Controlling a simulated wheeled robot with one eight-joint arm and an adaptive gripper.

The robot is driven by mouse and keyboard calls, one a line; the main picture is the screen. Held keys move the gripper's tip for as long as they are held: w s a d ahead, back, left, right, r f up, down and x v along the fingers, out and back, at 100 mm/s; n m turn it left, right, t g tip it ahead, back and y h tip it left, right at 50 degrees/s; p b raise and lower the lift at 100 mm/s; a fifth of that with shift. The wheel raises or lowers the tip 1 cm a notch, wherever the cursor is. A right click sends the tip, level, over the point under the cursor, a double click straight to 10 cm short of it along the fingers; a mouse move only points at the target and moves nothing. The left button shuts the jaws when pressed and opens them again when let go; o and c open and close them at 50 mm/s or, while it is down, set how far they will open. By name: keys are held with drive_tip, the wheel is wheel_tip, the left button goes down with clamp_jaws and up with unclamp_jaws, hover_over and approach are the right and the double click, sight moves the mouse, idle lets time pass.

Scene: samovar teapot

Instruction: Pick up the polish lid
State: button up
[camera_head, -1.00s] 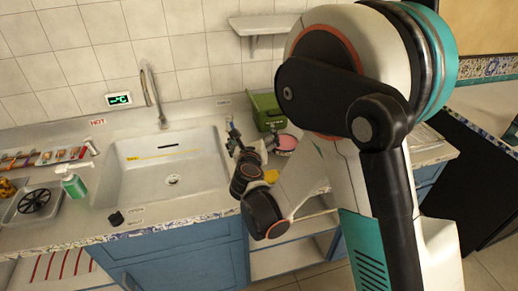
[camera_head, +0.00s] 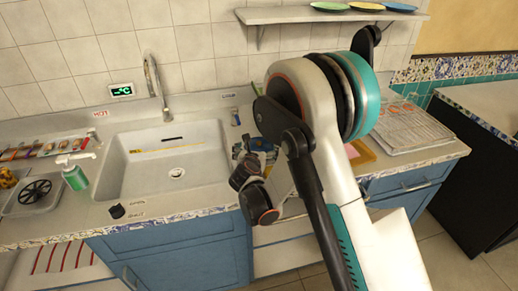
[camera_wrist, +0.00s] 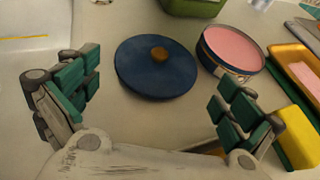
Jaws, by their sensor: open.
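The polish lid (camera_wrist: 140,75), a dark blue disc with a small brown knob, lies flat on the counter in the wrist view. A round tin (camera_wrist: 232,48) with a pink surface stands just right of it. My gripper (camera_wrist: 153,84) is open, with one finger to the left of the lid and the other to its lower right. Nothing is between the fingers' pads in their grip, and the lid looks untouched. In the head view my arm covers much of this area, so the lid is not clear there.
A green container (camera_wrist: 192,6) stands behind the lid. A yellow block (camera_wrist: 298,138) and an orange-rimmed tray (camera_wrist: 295,60) lie to the right. In the head view the sink (camera_head: 130,175) is left of my gripper, and a wall shelf (camera_head: 285,15) with plates hangs above.

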drive_tip(key=b+x, duration=0.2)
drive_tip(key=x, duration=0.3)
drive_tip(key=shift+w+r, duration=0.15)
drive_tip(key=shift+w, duration=0.05)
drive_tip(key=shift+r, duration=0.1)
drive_tip(key=c, duration=0.6)
